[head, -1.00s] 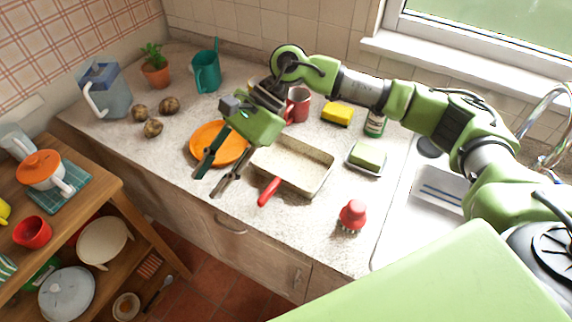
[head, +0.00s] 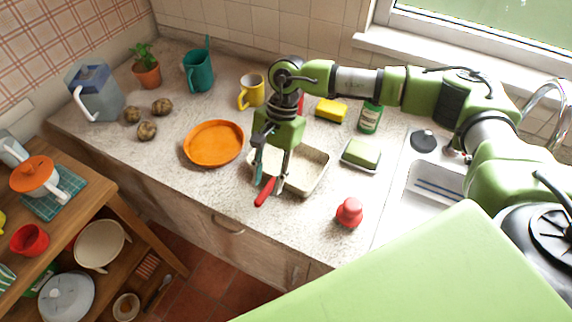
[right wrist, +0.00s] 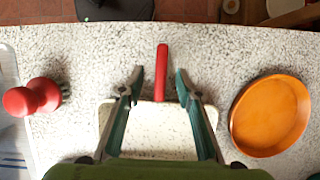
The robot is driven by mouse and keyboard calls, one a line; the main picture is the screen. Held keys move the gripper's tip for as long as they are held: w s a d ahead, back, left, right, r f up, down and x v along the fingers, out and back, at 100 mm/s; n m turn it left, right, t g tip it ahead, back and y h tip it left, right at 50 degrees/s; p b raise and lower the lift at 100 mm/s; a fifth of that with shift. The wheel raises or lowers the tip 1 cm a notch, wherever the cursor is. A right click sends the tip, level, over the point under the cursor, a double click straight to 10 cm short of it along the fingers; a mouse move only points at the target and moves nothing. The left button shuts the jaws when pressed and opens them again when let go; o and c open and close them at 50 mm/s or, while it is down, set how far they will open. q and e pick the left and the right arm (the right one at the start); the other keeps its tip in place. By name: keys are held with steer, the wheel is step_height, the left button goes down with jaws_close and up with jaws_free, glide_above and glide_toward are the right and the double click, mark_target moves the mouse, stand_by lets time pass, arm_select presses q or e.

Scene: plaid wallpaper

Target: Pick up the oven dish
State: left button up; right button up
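The oven dish (head: 312,174) appears to be the cream rectangular pan on the counter. Its red handle (head: 265,193) points toward the front edge. My right gripper (head: 269,187) points down over the dish's handle side, open and empty. In the right wrist view, its fingertips (right wrist: 159,72) stand apart on either side of the red handle (right wrist: 161,78), and the dish body (right wrist: 152,132) lies between and below the fingers. I cannot tell how high the tips are above the counter. The gripper hides part of the dish in the head view. My left gripper is not in view.
An orange round dish (head: 214,143) lies left of the pan. A soap dish with a green block (head: 361,154) and a red-knobbed brush (head: 349,212) are to the right. A yellow mug (head: 251,91) and yellow sponge (head: 331,110) stand behind. The sink (head: 425,200) is further right.

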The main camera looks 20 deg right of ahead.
mark_target(264, 191)
steer(key=shift+s+a+f+p, duration=0.15)
steer(key=shift+f+p, duration=0.05)
steer(key=shift+p, duration=0.2)
steer(key=p+x, duration=0.2)
steer(key=x, duration=0.1)
steer(key=shift+a+f, duration=0.15)
steer(key=shift+a, duration=0.05)
steer(key=shift+a+f, duration=0.1)
steer(key=shift+f, duration=0.45)
jaws_close()
